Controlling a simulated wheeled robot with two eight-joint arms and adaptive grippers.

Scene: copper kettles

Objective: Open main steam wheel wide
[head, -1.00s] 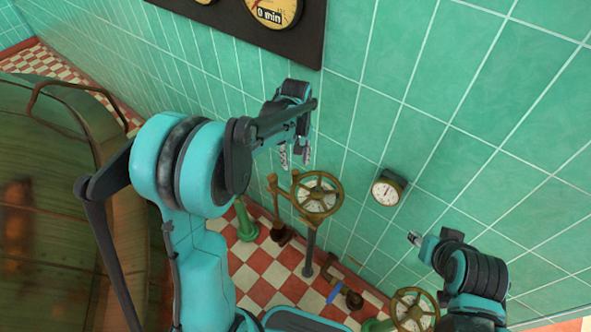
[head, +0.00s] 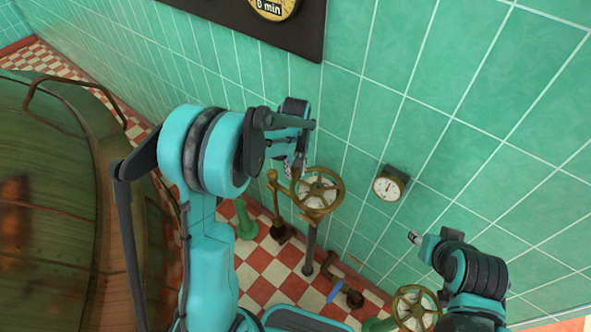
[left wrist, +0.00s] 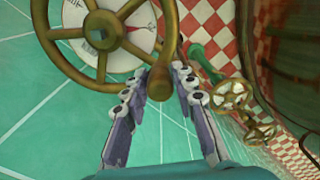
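A brass spoked handwheel (head: 318,190) with a white dial behind its spokes stands on a grey post by the tiled wall. It also fills the upper left of the left wrist view (left wrist: 60,33), where a brass crank handle (left wrist: 167,40) sticks out from its rim. My left gripper (head: 296,170) is at the wheel's left rim. In the left wrist view its fingers (left wrist: 160,74) are apart, one on each side of the handle's end. I cannot tell whether they touch it. My right gripper (head: 414,238) is at the lower right, away from this wheel; its fingers are too small to judge.
A second brass wheel (head: 415,308) is at the lower right, near my right arm. A gauge (head: 390,185) is on the wall. A green pipe stub (head: 243,220) and a brown lever post (head: 279,215) stand left of the first wheel. A large copper kettle (head: 50,200) fills the left.

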